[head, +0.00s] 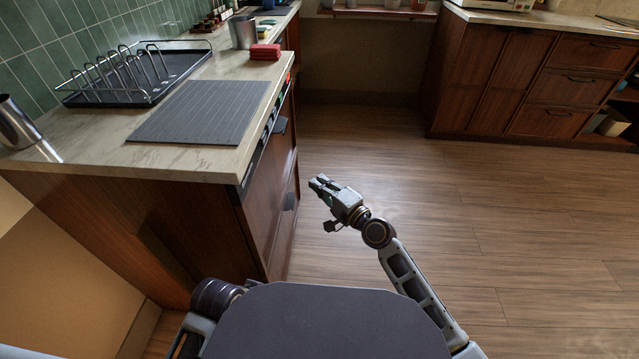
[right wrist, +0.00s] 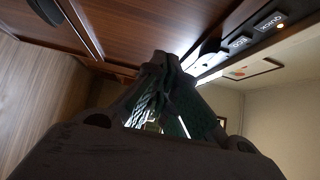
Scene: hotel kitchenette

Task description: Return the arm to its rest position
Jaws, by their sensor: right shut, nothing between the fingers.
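My right gripper (head: 319,184) is in front of the wooden cabinet, below the counter's height and apart from it, over open floor. Its fingers are shut with nothing between them, and the right wrist view shows the fingertips (right wrist: 160,62) together. My right arm reaches forward from the lower right of the head view. My left gripper does not show; only a part of my left arm is at the lower left.
The counter (head: 75,158) at the left holds a grey mat (head: 200,112), a dish rack (head: 135,75), red blocks (head: 265,52) and metal cups (head: 243,32). Its front has a control panel (right wrist: 240,42). Wooden drawers (head: 565,85) stand at back right. The floor (head: 500,210) between is clear.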

